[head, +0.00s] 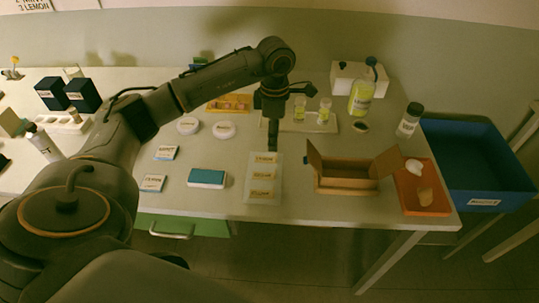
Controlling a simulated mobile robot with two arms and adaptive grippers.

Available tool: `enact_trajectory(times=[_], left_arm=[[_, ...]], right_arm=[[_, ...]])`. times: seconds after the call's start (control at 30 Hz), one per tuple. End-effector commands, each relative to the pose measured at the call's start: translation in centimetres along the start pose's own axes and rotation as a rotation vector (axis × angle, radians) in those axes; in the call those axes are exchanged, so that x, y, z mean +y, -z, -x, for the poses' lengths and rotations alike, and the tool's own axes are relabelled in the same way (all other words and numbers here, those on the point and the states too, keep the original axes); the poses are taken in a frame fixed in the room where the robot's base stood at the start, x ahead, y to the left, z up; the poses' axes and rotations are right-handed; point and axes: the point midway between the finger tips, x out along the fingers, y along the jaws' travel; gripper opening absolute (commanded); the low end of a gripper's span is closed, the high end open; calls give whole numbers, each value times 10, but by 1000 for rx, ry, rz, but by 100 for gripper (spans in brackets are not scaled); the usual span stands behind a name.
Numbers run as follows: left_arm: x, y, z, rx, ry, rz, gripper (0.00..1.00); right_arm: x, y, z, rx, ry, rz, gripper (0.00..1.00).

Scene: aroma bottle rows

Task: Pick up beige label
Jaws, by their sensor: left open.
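Several beige labels with dark print lie in a column on a pale sheet (279,187) near the front middle of the table. The top label (265,160) is nearest my gripper, with a middle label (263,176) and a bottom label (262,193) below it. My left gripper (273,146) points down just beyond the sheet's far edge, close to the top label. It is open and appears empty; whether it touches the sheet cannot be told. My right gripper is not in view.
An open cardboard box (345,184) stands right of the sheet, with an orange tray (434,208) and blue bin (480,160) farther right. Small vials (323,112) stand behind the gripper. A teal-topped pad (207,177) and blue-edged cards (153,183) lie left.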

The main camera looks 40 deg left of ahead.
Motion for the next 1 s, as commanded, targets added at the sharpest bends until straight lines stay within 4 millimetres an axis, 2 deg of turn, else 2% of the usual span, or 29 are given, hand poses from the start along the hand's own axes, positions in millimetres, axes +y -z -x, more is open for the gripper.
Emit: enact_trajectory(times=[0.07, 0.17, 0.4, 0.5, 0.7, 0.9, 0.93, 1.0], left_arm=[[0, 0, -12, 0, 4, 0, 47], [0, -1, -22, -1, 2, 0, 47], [3, -2, -42, 0, 5, 0, 47], [7, -3, -57, 1, 5, 1, 47], [7, -4, -78, -2, 2, 0, 47], [7, -4, -79, -2, 0, -1, 47], [7, -4, -79, -2, 0, -1, 45], [7, -4, -79, -2, 0, -1, 31]], right_arm=[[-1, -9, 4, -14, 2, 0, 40], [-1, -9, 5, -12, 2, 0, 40], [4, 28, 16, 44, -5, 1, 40], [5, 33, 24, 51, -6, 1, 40], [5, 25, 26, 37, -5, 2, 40], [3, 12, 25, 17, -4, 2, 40], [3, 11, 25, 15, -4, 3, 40], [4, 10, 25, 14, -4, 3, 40]])
